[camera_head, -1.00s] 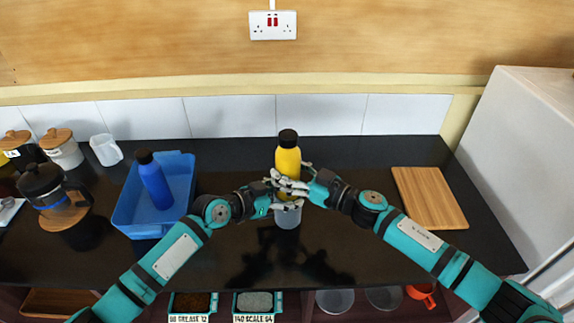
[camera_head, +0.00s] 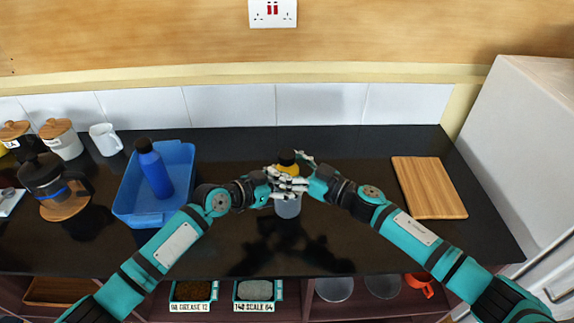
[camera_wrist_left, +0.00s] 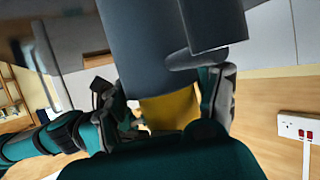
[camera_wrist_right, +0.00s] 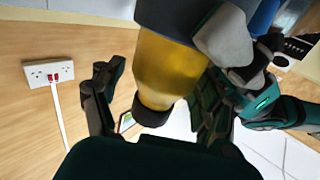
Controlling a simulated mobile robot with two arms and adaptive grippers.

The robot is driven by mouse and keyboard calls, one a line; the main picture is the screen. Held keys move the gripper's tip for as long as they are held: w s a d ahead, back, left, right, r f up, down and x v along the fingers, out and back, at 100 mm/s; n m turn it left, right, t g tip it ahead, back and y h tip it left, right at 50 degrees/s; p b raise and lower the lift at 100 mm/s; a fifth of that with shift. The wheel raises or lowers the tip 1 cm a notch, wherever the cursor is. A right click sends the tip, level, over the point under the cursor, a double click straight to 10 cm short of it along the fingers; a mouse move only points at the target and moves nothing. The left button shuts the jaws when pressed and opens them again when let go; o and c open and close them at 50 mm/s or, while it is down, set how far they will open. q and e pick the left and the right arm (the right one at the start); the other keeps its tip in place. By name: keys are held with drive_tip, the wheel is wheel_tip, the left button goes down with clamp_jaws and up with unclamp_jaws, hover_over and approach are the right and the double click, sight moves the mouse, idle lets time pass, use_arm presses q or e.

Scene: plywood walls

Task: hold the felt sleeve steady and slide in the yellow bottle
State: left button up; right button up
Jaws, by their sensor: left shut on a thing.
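The grey felt sleeve (camera_head: 288,209) stands upright on the black counter, with its lower part showing below my grippers. My left gripper (camera_head: 284,194) is shut on the sleeve; the sleeve (camera_wrist_left: 155,40) fills the left wrist view between its fingers. The yellow bottle (camera_head: 288,168) is mostly inside the sleeve, with its yellow shoulder and black cap above the rim. In the right wrist view the bottle (camera_wrist_right: 168,68) appears cap down. My right gripper (camera_head: 303,172) is at the bottle's top, its fingers spread, with a gap between one finger and the bottle.
A blue tray (camera_head: 180,158) holding a blue bottle (camera_head: 155,172) stands to the left. A coffee press (camera_head: 50,183), lidded jars and a white mug (camera_head: 106,139) are at far left. A wooden board (camera_head: 428,187) lies to the right. The counter between is clear.

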sight(287, 153)
drive_tip(key=shift+o, duration=0.7)
drive_tip(key=shift+f, duration=0.1)
drive_tip(key=shift+r, duration=4.05)
use_arm(q)
drive_tip(key=shift+r, duration=0.1)
drive_tip(key=o, duration=1.3)
